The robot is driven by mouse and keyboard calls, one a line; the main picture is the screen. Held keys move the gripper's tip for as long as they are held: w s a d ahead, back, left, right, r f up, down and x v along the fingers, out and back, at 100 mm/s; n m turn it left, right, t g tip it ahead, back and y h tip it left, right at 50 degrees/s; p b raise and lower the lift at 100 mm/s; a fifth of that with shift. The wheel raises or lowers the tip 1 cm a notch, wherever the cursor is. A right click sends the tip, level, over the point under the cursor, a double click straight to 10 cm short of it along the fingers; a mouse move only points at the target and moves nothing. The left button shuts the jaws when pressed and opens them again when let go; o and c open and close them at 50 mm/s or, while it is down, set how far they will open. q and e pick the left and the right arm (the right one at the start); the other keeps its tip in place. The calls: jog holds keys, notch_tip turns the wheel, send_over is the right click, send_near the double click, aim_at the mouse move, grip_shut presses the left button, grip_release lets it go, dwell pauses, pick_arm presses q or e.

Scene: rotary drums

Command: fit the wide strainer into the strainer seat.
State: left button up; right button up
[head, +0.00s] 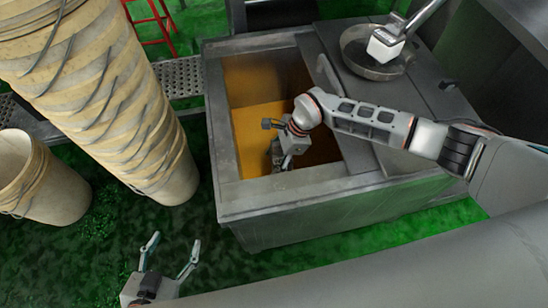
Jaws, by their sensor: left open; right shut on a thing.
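My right gripper (281,160) reaches down into the square opening of the grey metal tank (250,192). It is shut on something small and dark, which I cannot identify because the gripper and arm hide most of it. A round shallow metal dish (372,71) lies on the tank top at the back right; I cannot tell whether it is the wide strainer or the strainer seat. My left gripper (173,246) is open and empty, low in the picture, in front of the tank and apart from it.
A tall stack of cream buckets (110,95) stands left of the tank, with another bucket (42,180) beside it. A white block on a grey bar (388,45) is over the dish. Orange shows inside the tank. The green floor (100,240) is open at front left.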

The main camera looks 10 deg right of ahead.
pick_arm(q)
jog(key=shift+s+f, duration=0.4)
jog(key=shift+f, duration=0.3)
pick_arm(e)
jog(key=shift+f, duration=0.8)
pick_arm(q)
jog(key=shift+f+b, duration=0.15)
jog(key=shift+b, duration=0.45)
pick_arm(e)
jog(key=shift+f, duration=0.85)
jog(key=o, duration=1.3)
